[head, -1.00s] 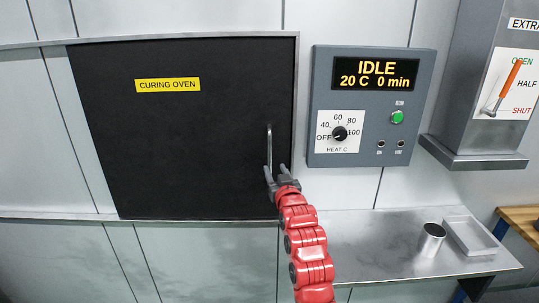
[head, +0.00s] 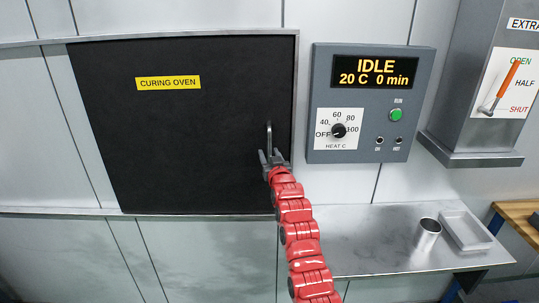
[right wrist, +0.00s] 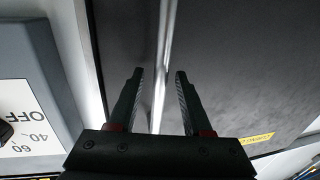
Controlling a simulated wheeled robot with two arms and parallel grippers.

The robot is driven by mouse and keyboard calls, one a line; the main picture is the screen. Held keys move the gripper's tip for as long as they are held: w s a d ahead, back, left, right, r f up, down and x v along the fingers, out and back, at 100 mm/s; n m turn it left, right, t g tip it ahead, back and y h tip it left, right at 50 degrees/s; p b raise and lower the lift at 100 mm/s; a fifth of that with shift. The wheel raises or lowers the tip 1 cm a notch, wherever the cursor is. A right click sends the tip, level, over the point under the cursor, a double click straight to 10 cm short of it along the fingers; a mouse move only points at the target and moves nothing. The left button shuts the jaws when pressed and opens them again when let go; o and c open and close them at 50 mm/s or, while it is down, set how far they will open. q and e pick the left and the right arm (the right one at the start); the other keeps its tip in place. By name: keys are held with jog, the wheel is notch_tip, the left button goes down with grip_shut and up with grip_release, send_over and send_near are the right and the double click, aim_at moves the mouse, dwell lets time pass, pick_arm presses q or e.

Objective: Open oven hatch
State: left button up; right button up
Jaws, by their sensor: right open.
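The black oven hatch (head: 185,130), with a yellow CURING OVEN label (head: 168,83), is closed in the wall at the left of the head view. Its vertical metal handle (head: 269,135) stands near the hatch's right edge. My right gripper (head: 272,156) is at the handle's lower part, with its arm coming up from below. In the right wrist view the gripper (right wrist: 158,75) is open, and the handle (right wrist: 162,60) runs between its two fingers, apart from both as far as I can tell. The left gripper is not in view.
A grey control panel (head: 370,103) reading IDLE, 20 C, 0 min is right of the hatch. Below it a metal shelf (head: 370,240) holds a metal cup (head: 428,235) and a shallow tray (head: 465,231). An extractor duct with an orange lever (head: 505,82) is farther right.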

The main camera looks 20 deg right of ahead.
grip_shut()
dwell(1.4)
